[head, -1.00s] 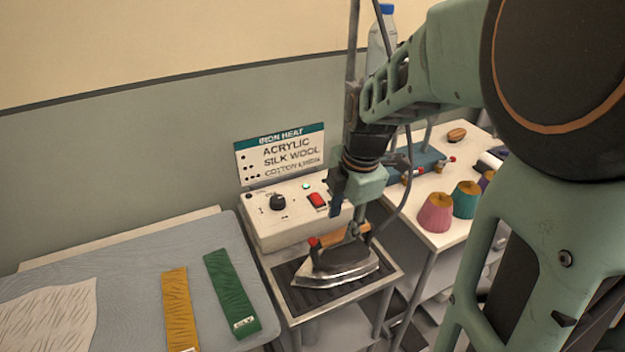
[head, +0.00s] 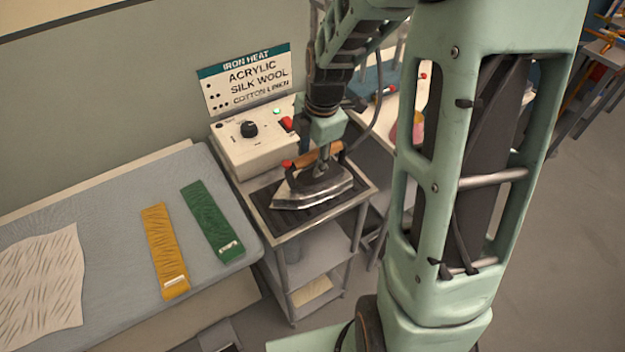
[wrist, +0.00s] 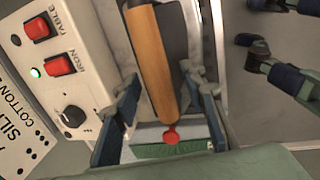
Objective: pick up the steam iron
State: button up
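The steam iron (head: 312,190) rests on the dark mat of a small metal stand. It has a shiny soleplate, a wooden handle (head: 318,155) and a red knob at one end. My gripper (head: 322,158) is right above the iron, pointing down at the handle. In the wrist view my gripper (wrist: 168,88) is open, with one finger on each side of the wooden handle (wrist: 150,60) and visible gaps beside it. The red knob (wrist: 171,135) shows near the palm. My fingertips are partly hidden in the head view.
A white control box (head: 250,140) with a dial and red switches stands close behind the iron, under an iron-heat sign (head: 247,80). An ironing board (head: 110,215) with yellow (head: 165,250) and green (head: 212,220) strips lies left. Another table is partly hidden behind my arm.

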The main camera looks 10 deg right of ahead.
grip_shut()
